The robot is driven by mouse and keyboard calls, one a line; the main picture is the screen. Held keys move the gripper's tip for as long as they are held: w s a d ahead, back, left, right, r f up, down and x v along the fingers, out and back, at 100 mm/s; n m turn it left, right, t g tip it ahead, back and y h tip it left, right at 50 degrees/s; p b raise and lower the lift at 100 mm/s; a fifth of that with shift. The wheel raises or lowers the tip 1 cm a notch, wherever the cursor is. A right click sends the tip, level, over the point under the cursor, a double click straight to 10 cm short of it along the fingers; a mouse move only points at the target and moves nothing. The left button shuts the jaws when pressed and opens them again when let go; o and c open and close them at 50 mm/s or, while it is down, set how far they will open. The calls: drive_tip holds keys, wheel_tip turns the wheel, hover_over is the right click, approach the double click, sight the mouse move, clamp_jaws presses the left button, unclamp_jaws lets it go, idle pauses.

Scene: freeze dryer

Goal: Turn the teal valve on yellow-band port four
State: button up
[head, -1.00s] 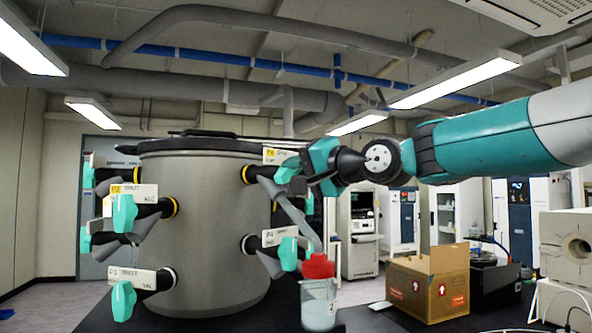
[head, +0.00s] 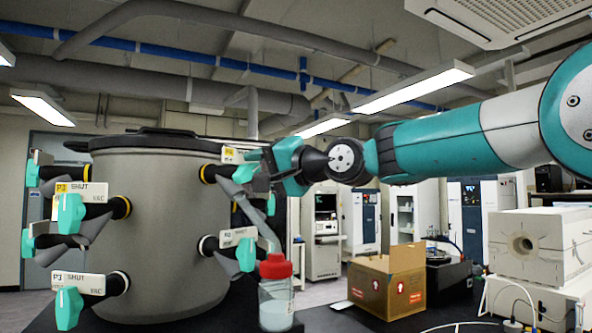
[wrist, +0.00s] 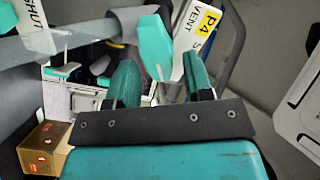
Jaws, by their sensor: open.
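The yellow-band port four (head: 210,174) is at the upper right of the grey chamber (head: 165,225). Its white label with a yellow P4 tag (head: 229,152) also shows in the wrist view (wrist: 208,22), reading VENT. Its teal valve handle (head: 244,173) also shows in the wrist view (wrist: 154,46). My gripper (head: 262,170) is close beside this handle on its right. In the wrist view my gripper (wrist: 160,78) is open, with one teal finger on each side of the handle. I cannot tell whether either finger touches it.
Another port with a teal valve (head: 246,254) sits below, with a white band. Several similar valves (head: 70,213) line the chamber's left side. A red-capped bottle (head: 276,295) stands below my gripper. A cardboard box (head: 386,284) is to the right.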

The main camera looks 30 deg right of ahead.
drive_tip(key=b+v, duration=0.5)
drive_tip(key=v, duration=1.1)
drive_tip(key=shift+s+b, duration=0.15)
drive_tip(key=shift+b, duration=0.25)
drive_tip(key=shift+d, duration=0.1)
drive_tip(key=s+a+f+n+g+h, duration=0.1)
drive_tip(key=a+f+n+g, duration=0.4)
drive_tip(key=f, duration=0.7)
drive_tip(key=s+a+f+n+g, duration=0.1)
drive_tip(key=a+f+g, duration=0.2)
drive_tip(key=a+f, duration=0.55)
drive_tip(key=s+f+n+g+h, duration=0.2)
drive_tip(key=s+f+n+g, duration=0.1)
drive_tip(key=s+f, duration=0.4)
drive_tip(key=s+f+n+g+h, duration=0.1)
drive_tip(key=s+f+n+g, duration=0.3)
drive_tip(key=f, duration=0.9)
drive_tip(key=s+b, duration=0.1)
drive_tip(key=s, duration=0.2)
drive_tip(key=shift+s+a+g+h, duration=0.2)
drive_tip(key=shift+s+g+h, duration=0.1)
drive_tip(key=shift+s+h, duration=0.1)
